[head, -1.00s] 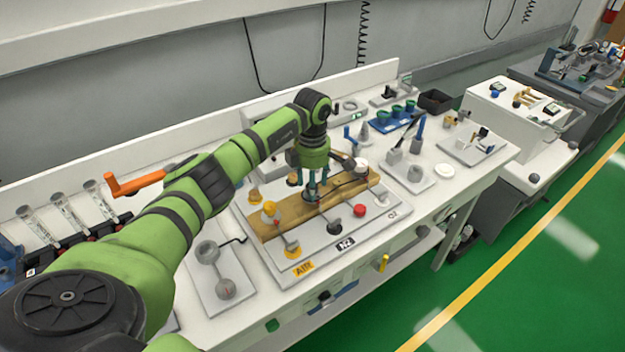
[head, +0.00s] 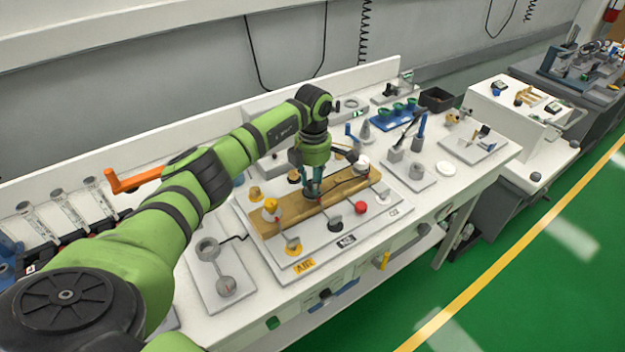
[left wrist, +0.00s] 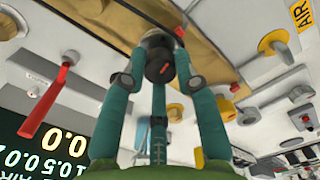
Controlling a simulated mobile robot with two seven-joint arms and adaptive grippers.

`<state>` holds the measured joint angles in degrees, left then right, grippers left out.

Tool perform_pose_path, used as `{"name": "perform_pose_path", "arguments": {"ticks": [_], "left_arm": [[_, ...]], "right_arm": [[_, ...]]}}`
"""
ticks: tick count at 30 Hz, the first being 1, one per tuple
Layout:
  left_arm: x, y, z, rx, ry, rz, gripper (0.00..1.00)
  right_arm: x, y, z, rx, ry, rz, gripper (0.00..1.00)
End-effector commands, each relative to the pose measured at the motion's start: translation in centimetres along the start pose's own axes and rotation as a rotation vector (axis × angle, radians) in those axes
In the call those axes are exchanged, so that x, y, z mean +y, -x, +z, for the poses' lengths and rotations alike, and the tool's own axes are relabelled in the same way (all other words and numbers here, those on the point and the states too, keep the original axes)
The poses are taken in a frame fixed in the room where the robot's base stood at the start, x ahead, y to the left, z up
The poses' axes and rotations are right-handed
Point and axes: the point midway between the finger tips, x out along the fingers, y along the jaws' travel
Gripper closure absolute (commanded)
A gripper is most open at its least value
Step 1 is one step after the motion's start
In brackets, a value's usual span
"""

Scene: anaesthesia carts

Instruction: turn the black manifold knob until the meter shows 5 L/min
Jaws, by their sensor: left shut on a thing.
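The black manifold knob (left wrist: 159,66) shows in the left wrist view between the teal fingers of my left gripper (left wrist: 160,72). In the head view my left gripper (head: 314,196) points down over the brass-coloured manifold bar (head: 275,223), with its fingers drawn together around the knob, which is mostly hidden there. The gripper is shut on the knob. A dark meter display (left wrist: 40,145) shows upside down at the lower left of the left wrist view, its large yellow digits reading 0.0. My right gripper is not in view.
A yellow knob (head: 271,206) and a red knob (head: 360,208) stand near the bar. An AIR label (head: 304,266) and an N2 label (head: 346,241) lie in front. An orange crank handle (head: 135,180) stands at the left, close to my arm.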

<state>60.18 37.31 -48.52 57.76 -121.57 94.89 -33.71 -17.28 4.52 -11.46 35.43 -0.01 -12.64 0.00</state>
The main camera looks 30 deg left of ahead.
Motion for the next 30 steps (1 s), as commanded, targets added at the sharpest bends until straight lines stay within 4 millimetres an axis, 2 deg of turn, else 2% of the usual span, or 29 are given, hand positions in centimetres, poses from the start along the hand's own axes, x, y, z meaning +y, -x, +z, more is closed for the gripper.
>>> {"name": "perform_pose_path", "arguments": {"ticks": [12,30], "left_arm": [[-0.01,0.02,0.21,-0.006,0.388,-0.002,1.00],[0.13,0.18,0.16,-0.008,0.960,-0.003,1.00]], "right_arm": [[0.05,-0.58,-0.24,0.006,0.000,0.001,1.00],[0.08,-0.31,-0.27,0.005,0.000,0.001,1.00]]}}
